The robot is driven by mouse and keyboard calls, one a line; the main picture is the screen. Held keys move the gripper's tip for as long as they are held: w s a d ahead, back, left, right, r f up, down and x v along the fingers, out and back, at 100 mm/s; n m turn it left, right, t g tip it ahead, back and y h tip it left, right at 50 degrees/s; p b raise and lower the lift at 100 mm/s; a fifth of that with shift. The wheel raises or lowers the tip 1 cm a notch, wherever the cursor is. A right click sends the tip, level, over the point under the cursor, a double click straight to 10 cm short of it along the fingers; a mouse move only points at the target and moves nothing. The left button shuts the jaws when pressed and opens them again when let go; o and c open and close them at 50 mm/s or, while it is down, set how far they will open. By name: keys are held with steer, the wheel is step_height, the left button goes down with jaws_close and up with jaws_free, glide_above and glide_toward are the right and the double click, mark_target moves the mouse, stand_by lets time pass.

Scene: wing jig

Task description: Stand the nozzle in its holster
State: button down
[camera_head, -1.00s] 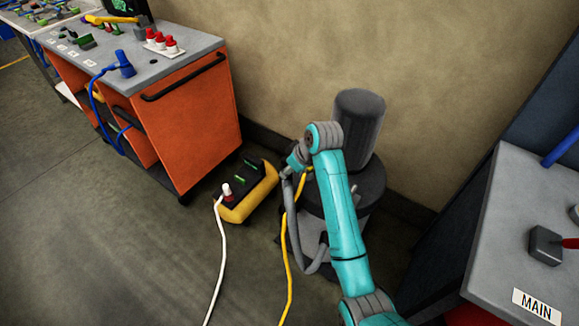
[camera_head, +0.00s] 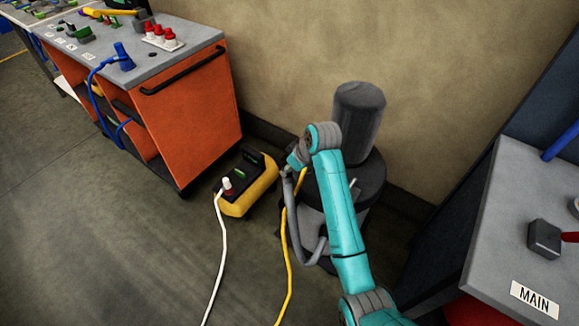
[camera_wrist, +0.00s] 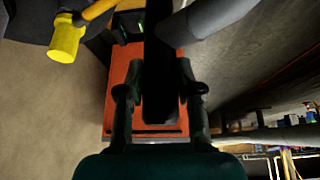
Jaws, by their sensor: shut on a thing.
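My gripper (camera_wrist: 160,92) is shut on a long black piece, the nozzle (camera_wrist: 158,65), in the wrist view. The nozzle runs away from the fingers towards the top edge. In the head view my gripper (camera_head: 294,160) is small and partly hidden at the end of my teal arm, beside the grey vacuum (camera_head: 368,205). The vacuum's grey hose (camera_head: 294,232) hangs below the gripper and loops back to the body. A light stub (camera_head: 352,184) shows on the vacuum beside my arm; I cannot tell whether it is the holster.
A yellow-and-black power box (camera_head: 246,190) with a white plug stands on the floor left of the vacuum. White (camera_head: 217,260) and yellow (camera_head: 288,265) cables cross the floor. An orange cabinet (camera_head: 195,115) stands left, a grey MAIN bench (camera_head: 500,235) right. A yellow plug (camera_wrist: 66,38) shows in the wrist view.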

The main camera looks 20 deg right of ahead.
mark_target(291, 174)
steer(key=shift+f, duration=1.95)
steer(key=c, duration=0.7)
jaws_free()
steer(key=v, duration=1.2)
steer(key=shift+s+f, duration=0.1)
